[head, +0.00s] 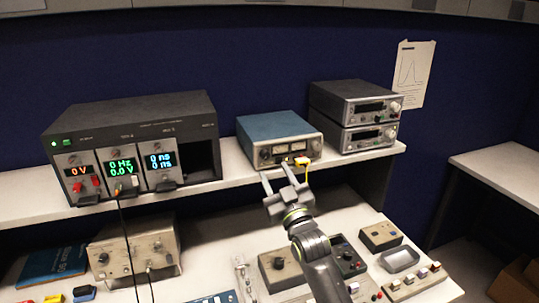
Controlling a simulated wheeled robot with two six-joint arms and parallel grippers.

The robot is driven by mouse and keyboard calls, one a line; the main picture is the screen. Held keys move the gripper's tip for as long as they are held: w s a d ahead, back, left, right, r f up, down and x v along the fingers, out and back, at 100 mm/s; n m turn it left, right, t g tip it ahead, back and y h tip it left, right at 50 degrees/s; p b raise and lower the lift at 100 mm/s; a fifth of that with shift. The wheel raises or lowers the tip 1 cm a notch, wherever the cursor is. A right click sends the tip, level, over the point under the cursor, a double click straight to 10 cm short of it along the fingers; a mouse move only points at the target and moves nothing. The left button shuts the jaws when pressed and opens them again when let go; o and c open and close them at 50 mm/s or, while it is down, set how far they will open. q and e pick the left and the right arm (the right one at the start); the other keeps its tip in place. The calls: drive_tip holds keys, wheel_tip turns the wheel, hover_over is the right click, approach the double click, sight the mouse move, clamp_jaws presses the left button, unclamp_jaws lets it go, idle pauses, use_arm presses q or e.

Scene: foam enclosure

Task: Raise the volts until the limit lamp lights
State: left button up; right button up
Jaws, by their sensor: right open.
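A dark rack unit (140,120) stands on the shelf at the left. Its red display (80,171) reads 0 V, with a small knob above it and red terminals below. Its green display (122,167) reads 0 Hz and 0.0 V. A blue-topped instrument (280,130) with meters and small knobs stands at the middle of the shelf. I cannot tell which lamp is the limit lamp, or whether one is lit. My right gripper (285,174) is open and empty, in front of and below the blue-topped instrument. My left gripper is not in view.
Two stacked silver instruments (358,115) stand right of the blue one. A beige box (135,254) with dark leads, small control boxes and a grey tray (399,258) are on the lower bench. A side bench (505,170) is bare.

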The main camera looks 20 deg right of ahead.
sight(266, 157)
drive_tip(key=x, duration=0.3)
drive_tip(key=shift+w+r, duration=0.1)
drive_tip(key=shift+w, duration=0.15)
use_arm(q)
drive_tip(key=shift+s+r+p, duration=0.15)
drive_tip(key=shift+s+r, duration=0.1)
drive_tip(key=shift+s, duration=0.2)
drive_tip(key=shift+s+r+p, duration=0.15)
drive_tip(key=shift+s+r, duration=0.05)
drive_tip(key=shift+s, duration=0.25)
use_arm(e)
drive_tip(key=shift+w+r, duration=0.15)
drive_tip(key=shift+w, duration=0.3)
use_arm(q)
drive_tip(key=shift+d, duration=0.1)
use_arm(e)
drive_tip(key=shift+c, duration=0.4)
